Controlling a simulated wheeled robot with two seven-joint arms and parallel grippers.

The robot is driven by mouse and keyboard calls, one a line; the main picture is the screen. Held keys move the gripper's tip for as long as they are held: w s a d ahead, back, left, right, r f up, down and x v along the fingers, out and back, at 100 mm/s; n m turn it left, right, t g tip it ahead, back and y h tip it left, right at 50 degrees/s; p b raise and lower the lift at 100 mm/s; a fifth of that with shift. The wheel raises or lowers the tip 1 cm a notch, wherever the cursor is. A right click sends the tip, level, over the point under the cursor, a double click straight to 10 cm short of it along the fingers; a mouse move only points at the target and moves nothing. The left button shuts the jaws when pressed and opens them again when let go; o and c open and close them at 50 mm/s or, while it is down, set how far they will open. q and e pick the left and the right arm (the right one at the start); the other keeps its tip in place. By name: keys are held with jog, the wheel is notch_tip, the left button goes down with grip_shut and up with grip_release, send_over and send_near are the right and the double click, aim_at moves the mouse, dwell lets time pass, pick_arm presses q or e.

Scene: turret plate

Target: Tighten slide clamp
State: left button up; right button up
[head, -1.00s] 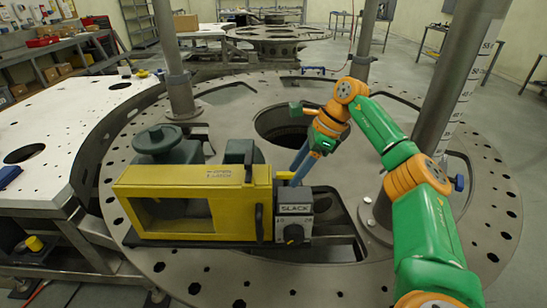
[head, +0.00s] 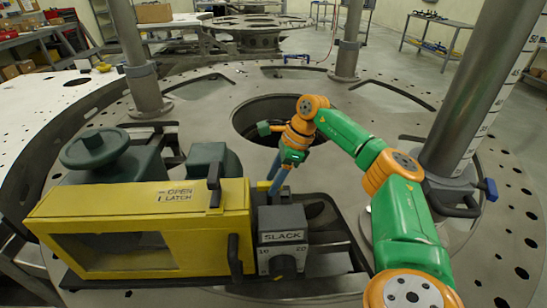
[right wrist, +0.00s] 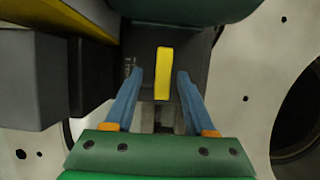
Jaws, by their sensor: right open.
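A yellow fixture box (head: 150,215), with a panel marked OPEN LATCH, stands on the round plate (head: 225,100). A grey block with a dial marked SLACK (head: 283,240) is at its right end. My right gripper (head: 273,185) points down behind this block. In the right wrist view, its blue fingers (right wrist: 160,80) are open on either side of a small upright yellow lever (right wrist: 163,73), with a gap on both sides. My left gripper is not in view.
A green handwheel unit (head: 95,150) and a green block (head: 214,160) stand behind the box. A thick grey post (head: 480,100) with a blue-knobbed collar (head: 487,189) rises at the right. A large round hole (head: 262,118) opens behind my gripper.

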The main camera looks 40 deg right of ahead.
jog(key=shift+w+d+f, duration=0.2)
jog(key=shift+w+f, duration=0.05)
jog(key=shift+s+r, duration=0.1)
grip_shut()
jog(key=shift+m, duration=0.3)
jog(key=m, duration=0.1)
jog(key=m+t+h, duration=0.1)
jog(key=m, duration=0.1)
jog(key=shift+s+a+m, duration=0.15)
jog(key=shift+a+m, duration=0.05)
jog(key=shift+m, duration=0.1)
jog(key=m, duration=0.1)
jog(key=m+h, duration=0.1)
jog(key=m, duration=0.1)
jog(key=m+h+b, duration=0.1)
jog(key=m, duration=0.1)
jog(key=shift+a+t, duration=0.3)
jog(key=shift+t, duration=0.1)
jog(key=m+h, duration=0.1)
jog(key=m, duration=0.1)
jog(key=m+h, duration=0.1)
jog(key=m, duration=0.1)
jog(key=shift+a+m, duration=0.2)
jog(key=shift+m, duration=0.2)
jog(key=shift+a+m+g+h, duration=0.1)
jog(key=shift+m+g+h, duration=0.45)
jog(key=shift+m, duration=1.35)
grip_release()
